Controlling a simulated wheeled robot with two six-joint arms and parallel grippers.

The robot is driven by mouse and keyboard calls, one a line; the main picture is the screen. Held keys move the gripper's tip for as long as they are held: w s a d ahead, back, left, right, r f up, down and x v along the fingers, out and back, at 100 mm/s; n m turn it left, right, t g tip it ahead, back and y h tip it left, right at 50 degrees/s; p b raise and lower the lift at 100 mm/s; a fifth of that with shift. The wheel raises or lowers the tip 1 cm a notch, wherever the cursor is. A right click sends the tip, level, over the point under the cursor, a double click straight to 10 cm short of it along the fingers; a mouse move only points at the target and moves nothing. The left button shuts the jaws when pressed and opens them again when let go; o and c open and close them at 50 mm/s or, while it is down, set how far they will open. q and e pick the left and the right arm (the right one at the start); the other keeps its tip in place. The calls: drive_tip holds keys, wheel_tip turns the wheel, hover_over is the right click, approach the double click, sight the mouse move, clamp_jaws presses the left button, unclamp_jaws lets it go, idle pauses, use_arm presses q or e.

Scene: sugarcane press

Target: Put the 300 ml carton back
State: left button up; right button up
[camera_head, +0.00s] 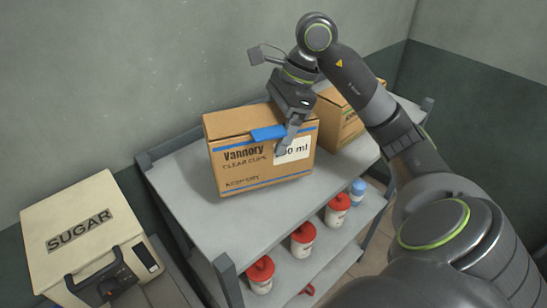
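The 300 ml carton (236,171) is a brown box with blue stripes, a blue tab and a white label, reading "Vannory clear cups". It is upright at the middle of the rack's grey top shelf (262,212) and appears to rest on it. My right gripper (287,141) points down at the carton's top front edge, right of the blue tab. One finger lies in front of the label and hides part of its number. The other finger is not clearly visible, so its grip is unclear. My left gripper is out of view.
A second brown carton (338,124) stands behind right on the same shelf, close by. Several red-lidded white containers (303,240) and a blue-capped bottle (357,191) stand on the lower shelf. A cream SUGAR machine (85,225) is at the left. The shelf front is clear.

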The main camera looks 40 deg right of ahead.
wheel_tip(320, 180, down, 4)
drive_tip(key=shift+w+p, duration=0.1)
drive_tip(key=shift+p, duration=0.4)
drive_tip(key=shift+f, duration=0.7)
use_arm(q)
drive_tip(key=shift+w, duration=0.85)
use_arm(e)
drive_tip(key=o, duration=1)
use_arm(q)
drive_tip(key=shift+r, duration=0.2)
